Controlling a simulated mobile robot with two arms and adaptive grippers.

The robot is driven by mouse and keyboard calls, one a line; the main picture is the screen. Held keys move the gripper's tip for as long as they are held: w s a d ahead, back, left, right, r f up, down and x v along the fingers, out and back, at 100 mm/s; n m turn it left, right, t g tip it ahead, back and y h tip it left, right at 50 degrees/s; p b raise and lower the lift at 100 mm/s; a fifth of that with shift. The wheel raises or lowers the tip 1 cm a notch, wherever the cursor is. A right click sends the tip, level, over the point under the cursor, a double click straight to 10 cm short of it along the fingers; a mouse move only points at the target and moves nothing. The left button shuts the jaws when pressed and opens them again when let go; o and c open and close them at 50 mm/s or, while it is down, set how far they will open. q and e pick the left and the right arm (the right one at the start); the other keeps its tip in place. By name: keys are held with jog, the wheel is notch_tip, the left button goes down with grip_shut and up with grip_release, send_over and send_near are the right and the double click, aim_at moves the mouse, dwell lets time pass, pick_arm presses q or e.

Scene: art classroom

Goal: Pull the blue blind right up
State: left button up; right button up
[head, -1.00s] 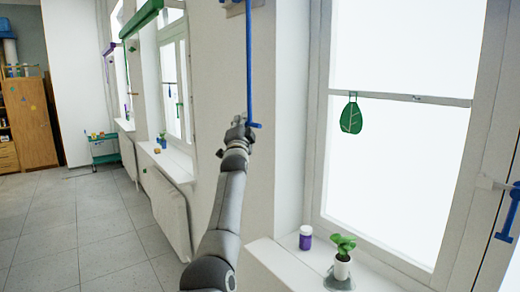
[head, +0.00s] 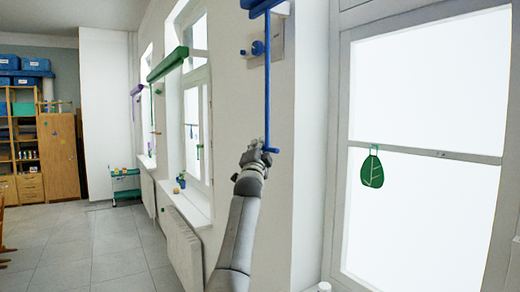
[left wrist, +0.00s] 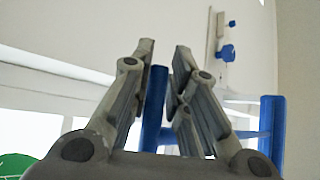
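A piece of the blue blind's housing (head: 262,7) shows at the top edge of the head view. A thin blue crank rod (head: 267,95) hangs from it, with a small bent crank at its lower end. My left gripper (head: 252,152) is at this lower end. In the left wrist view the blue crank handle (left wrist: 155,105) stands between the two fingers, which are drawn in close on it. The crank's cross-piece runs right to another upright blue part (left wrist: 271,130). The blind's cloth is not visible. My right gripper is out of view.
A wall plate with a blue knob (head: 257,47) is beside the rod. A bright window (head: 430,90) with a green leaf ornament (head: 372,170) is at right. A green blind housing (head: 167,63) hangs farther along the wall. Open floor (head: 90,245) lies at left.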

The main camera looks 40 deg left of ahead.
pick_arm(q)
jog(key=shift+o, duration=0.5)
jog(key=shift+w+a+r, duration=0.1)
jog(key=shift+r, duration=0.1)
jog(key=shift+s, duration=0.2)
jog(key=shift+s+d+f, duration=0.25)
jog(key=shift+s+f, duration=0.05)
jog(key=shift+f, duration=0.05)
jog(key=v, duration=1.1)
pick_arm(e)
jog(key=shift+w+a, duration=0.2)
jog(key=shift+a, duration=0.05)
pick_arm(q)
jog(key=shift+r, duration=0.1)
